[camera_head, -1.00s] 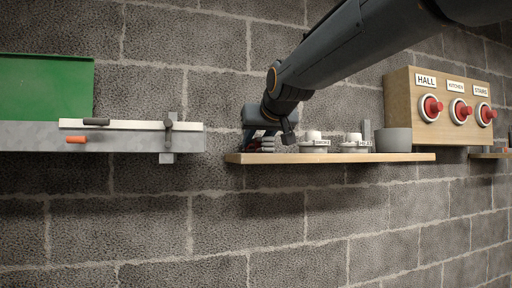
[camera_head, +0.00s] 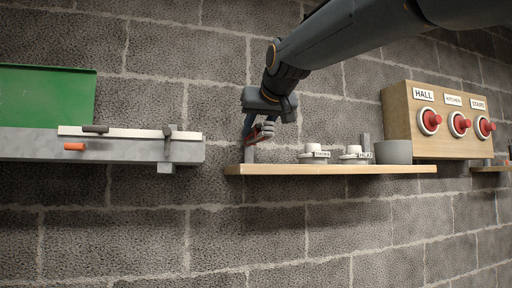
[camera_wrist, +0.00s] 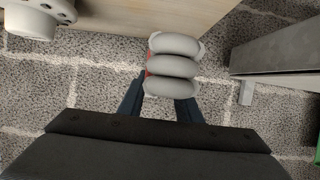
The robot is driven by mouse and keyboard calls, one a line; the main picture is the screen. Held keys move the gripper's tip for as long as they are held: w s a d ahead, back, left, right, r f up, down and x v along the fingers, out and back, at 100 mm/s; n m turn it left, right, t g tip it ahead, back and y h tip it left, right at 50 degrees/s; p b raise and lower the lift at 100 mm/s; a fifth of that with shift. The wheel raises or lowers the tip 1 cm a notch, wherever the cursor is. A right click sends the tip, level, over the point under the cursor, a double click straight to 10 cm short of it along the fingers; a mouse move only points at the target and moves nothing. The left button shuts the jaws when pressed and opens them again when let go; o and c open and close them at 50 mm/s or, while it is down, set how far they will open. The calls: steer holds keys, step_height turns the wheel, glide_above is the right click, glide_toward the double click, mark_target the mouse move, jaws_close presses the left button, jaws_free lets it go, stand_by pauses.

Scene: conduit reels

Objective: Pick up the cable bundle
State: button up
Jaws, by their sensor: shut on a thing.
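The cable bundle (camera_wrist: 172,66) is a stack of thick grey loops with a bit of red at its left side. In the head view the bundle (camera_head: 264,130) is above the left end of the wooden shelf, clear of the board. My gripper (camera_head: 258,133) points down and is shut on the bundle. In the wrist view the dark fingers of my gripper (camera_wrist: 160,96) reach to the bundle's near end from both sides. The fingertips are partly hidden by the loops.
The wooden shelf (camera_head: 330,170) holds two white round fittings with labels (camera_head: 314,155) and a grey cup (camera_head: 393,152). A box with red knobs (camera_head: 440,118) is at right. A grey rail (camera_head: 80,147) with a green panel (camera_head: 45,95) is at left. Bare wall lies below.

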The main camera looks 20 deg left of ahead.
steer(key=shift+s+r, duration=0.15)
steer(key=shift+r, duration=0.35)
steer(key=s+d+b, duration=0.5)
steer(key=s, duration=0.3)
steer(key=s+d+b, duration=0.5)
steer(key=s+b, duration=0.1)
steer(key=s, duration=0.2)
steer(key=shift+s+d+b, duration=0.15)
steer(key=shift+s+b, duration=0.1)
steer(key=shift+b, duration=0.05)
